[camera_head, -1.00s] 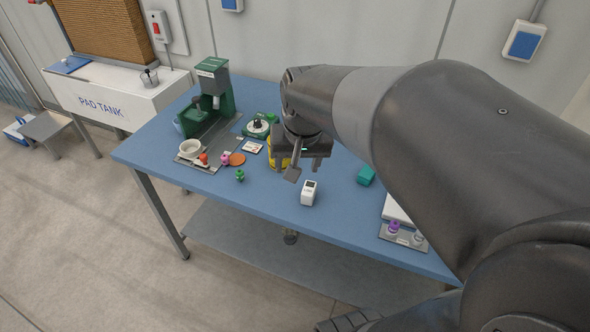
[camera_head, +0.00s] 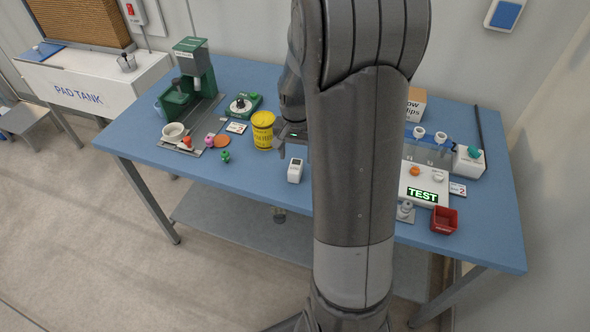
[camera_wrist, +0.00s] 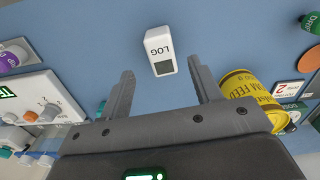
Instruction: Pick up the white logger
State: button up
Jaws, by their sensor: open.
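The white logger (camera_head: 295,171) is a small white box standing on the blue bench (camera_head: 262,185) near its front edge. In the wrist view the logger (camera_wrist: 160,49) shows a dark screen and the letters LOG. My gripper (camera_wrist: 162,85) is open and empty, its two fingers pointing toward the logger, which lies beyond and between the fingertips. In the head view my gripper (camera_head: 290,143) is just behind the logger, partly hidden by my arm.
A yellow tin (camera_head: 263,131) stands close behind the logger; it lies beside one finger in the wrist view. A white TEST unit (camera_head: 423,182) and a red bin (camera_head: 444,220) are to the right. A green machine (camera_head: 190,79) is at left.

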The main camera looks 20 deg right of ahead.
aim_at(295, 165)
jog(key=shift+w+f, duration=0.15)
jog(key=shift+f, duration=3.25)
jog(key=shift+c, duration=0.5)
jog(key=c, duration=1)
jog(key=shift+r, duration=0.1)
